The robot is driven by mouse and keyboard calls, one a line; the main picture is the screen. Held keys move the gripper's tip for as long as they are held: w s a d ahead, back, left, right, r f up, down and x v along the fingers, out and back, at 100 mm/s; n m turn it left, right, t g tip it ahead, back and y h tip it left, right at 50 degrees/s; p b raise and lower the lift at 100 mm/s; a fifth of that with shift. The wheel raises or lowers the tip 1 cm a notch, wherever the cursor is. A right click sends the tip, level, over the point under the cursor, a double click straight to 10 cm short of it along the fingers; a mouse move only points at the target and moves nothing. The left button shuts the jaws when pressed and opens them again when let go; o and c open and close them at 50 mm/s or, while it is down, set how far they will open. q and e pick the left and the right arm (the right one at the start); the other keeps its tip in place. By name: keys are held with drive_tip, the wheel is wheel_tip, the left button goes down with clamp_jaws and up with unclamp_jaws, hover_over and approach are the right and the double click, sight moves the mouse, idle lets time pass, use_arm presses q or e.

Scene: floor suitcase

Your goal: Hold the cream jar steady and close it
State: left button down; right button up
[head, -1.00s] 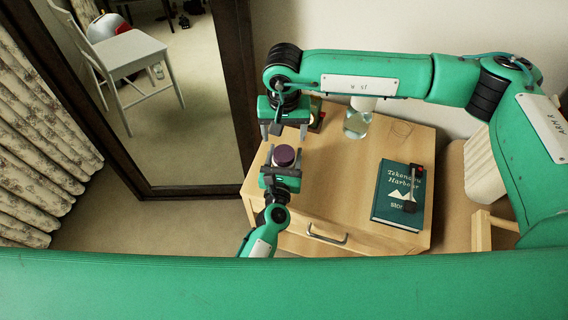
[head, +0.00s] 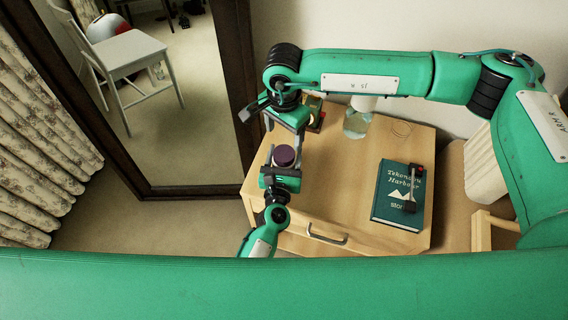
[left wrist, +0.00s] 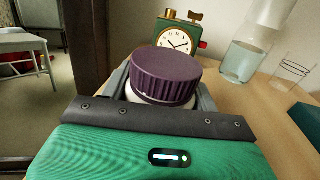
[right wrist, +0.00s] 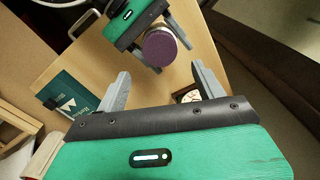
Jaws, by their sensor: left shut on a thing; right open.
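The cream jar has a white body (left wrist: 132,97) and a ridged purple lid (left wrist: 166,74). It stands near the left front of the wooden nightstand; the lid also shows in the head view (head: 284,156) and the right wrist view (right wrist: 159,48). The lid sits on top of the body; I cannot tell how tight it is. My left gripper (head: 283,166) is shut on the white body from the front, below the lid. My right gripper (right wrist: 162,85) is open and empty, above and behind the jar, its fingers apart from the lid.
The nightstand (head: 345,195) holds a green clock (left wrist: 178,42), a glass flask (left wrist: 250,50), an empty glass (left wrist: 293,70) and a dark green book (head: 398,190) with a small dark object on it. A framed mirror (head: 170,100) stands at the left.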

sight(284, 153)
drive_tip(key=shift+f, duration=0.1)
drive_tip(key=shift+f, duration=3.9)
drive_tip(key=shift+c, duration=0.4)
drive_tip(key=c, duration=0.9)
drive_tip(key=shift+m, duration=1.7)
drive_tip(key=o, duration=1.1)
drive_tip(key=shift+c, duration=0.2)
